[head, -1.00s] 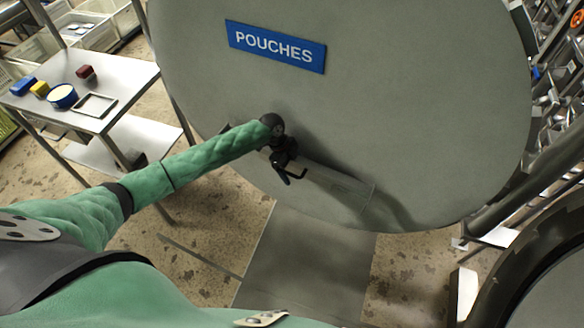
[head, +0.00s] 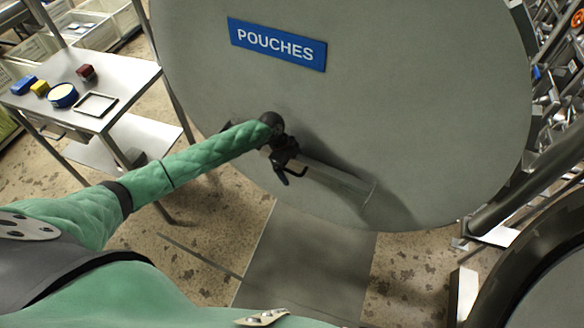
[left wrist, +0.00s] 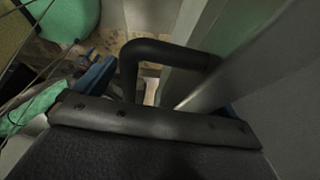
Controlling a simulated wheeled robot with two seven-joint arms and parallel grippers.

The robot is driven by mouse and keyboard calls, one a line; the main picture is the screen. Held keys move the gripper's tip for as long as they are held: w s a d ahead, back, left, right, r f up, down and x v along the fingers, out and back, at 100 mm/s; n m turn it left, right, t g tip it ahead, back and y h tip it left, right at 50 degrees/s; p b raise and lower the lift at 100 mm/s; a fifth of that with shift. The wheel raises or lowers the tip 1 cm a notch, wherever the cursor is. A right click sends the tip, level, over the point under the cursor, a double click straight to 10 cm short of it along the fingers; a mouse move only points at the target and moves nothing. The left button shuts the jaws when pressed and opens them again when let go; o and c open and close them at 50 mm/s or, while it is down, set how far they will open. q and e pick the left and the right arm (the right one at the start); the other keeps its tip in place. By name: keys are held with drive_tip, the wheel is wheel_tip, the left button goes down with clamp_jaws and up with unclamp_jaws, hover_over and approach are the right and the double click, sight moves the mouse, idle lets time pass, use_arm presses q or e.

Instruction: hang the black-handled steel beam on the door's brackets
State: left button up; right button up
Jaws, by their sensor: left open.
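The steel beam (head: 340,181) lies along the lower part of the large round grey door (head: 420,110), sloping down to the right. Its left part is mostly hidden behind my arm and gripper. My left gripper (head: 286,165) is open at the beam's black handle (head: 297,176). In the left wrist view the bent black handle (left wrist: 165,52) stands close in front of the gripper, roughly between its blue-tipped fingers. I cannot tell whether they touch it. The door's brackets are not clearly visible, so I cannot tell whether the beam rests on them. My right gripper is not in view.
The door bears a blue POUCHES sign (head: 277,43). A steel side table (head: 115,118) at the left holds small coloured items and a tray (head: 96,104). A dark round rim (head: 500,285) is at the lower right. Racks stand at the far right.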

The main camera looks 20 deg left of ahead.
use_arm(q)
drive_tip(key=b+v, duration=0.2)
drive_tip(key=v, duration=0.5)
drive_tip(key=shift+r, duration=0.35)
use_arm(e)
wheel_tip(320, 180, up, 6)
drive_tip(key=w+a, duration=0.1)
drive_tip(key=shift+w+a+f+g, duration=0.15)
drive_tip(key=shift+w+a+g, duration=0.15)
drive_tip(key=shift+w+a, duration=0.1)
use_arm(q)
drive_tip(key=shift+w+a, duration=0.1)
